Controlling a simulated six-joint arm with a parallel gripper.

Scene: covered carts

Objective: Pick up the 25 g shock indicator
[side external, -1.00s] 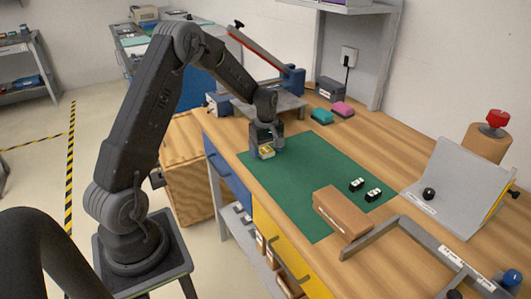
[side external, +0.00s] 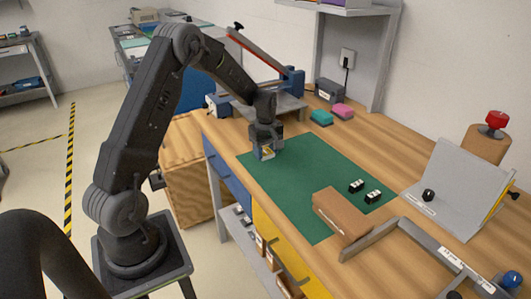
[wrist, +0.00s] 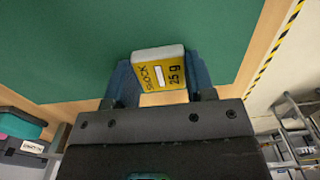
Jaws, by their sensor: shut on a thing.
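The shock indicator (wrist: 160,70) is a small block with a yellow face marked "SHOCK" and "25 g" and a pale end. My gripper (wrist: 160,82) is shut on it, with a blue-grey finger on each side, in the wrist view. In the side view my gripper (side external: 265,148) points down at the far left corner of the green mat (side external: 300,185), and the indicator (side external: 267,154) shows small between the fingers. I cannot tell for sure whether the indicator touches the mat.
Two small black-and-white blocks (side external: 365,191) and a brown box (side external: 340,213) lie on the mat's right part. A grey stand with a red-edged lever (side external: 258,45) is behind my gripper. The mat's middle is clear.

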